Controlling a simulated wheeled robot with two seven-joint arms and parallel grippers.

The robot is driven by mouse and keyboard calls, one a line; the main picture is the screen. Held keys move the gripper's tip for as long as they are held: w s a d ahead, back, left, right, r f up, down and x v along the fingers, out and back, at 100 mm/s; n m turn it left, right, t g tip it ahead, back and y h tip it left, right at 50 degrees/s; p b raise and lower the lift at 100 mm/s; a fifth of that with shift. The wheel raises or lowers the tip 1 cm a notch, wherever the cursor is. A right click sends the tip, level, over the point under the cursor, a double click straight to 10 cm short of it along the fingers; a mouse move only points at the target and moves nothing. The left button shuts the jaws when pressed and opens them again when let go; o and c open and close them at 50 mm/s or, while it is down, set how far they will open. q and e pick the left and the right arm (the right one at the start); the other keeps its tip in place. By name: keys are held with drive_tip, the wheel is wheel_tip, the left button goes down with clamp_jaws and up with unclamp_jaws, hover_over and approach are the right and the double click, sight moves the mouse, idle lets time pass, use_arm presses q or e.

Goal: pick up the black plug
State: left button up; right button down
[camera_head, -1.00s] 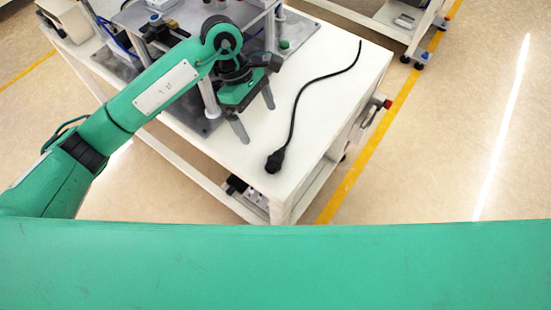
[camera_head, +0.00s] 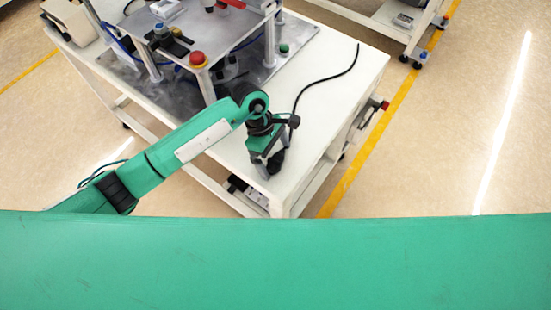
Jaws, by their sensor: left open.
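The black plug (camera_head: 276,161) lies at the near end of its black cable (camera_head: 323,78) on the white table, close to the table's near corner. The cable curves away toward the far right edge. My left gripper (camera_head: 271,168) is over the plug, pointing down, with its fingers open around or just above it. The gripper partly hides the plug, and I cannot tell whether the fingers touch it. My right gripper is not in view.
The white table (camera_head: 345,95) has clear room right of the cable. A metal fixture with a red button (camera_head: 198,60) stands on a plate at the table's back left. A green button (camera_head: 284,48) is beside it. A power strip (camera_head: 250,192) sits below the tabletop.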

use_arm(q)
drive_tip(key=shift+f, duration=0.15)
drive_tip(key=shift+c, duration=0.2)
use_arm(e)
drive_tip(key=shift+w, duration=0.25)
use_arm(q)
drive_tip(key=c, duration=1.1)
wheel_tip(320, 180, up, 12)
drive_tip(key=b, duration=0.3)
wheel_tip(320, 180, up, 8)
hover_over(275, 156)
drive_tip(key=a+f+m+y, duration=0.1)
drive_tip(key=a+f+m, duration=0.1)
drive_tip(key=a+m, duration=0.2)
drive_tip(key=a+f+m+g+y+p, duration=0.1)
drive_tip(key=a+m, duration=0.3)
drive_tip(key=a, duration=0.6)
drive_tip(key=a+f+m+y, duration=0.2)
drive_tip(key=a+f+m, duration=0.2)
drive_tip(key=a, duration=0.3)
drive_tip(key=shift+m+y, duration=0.4)
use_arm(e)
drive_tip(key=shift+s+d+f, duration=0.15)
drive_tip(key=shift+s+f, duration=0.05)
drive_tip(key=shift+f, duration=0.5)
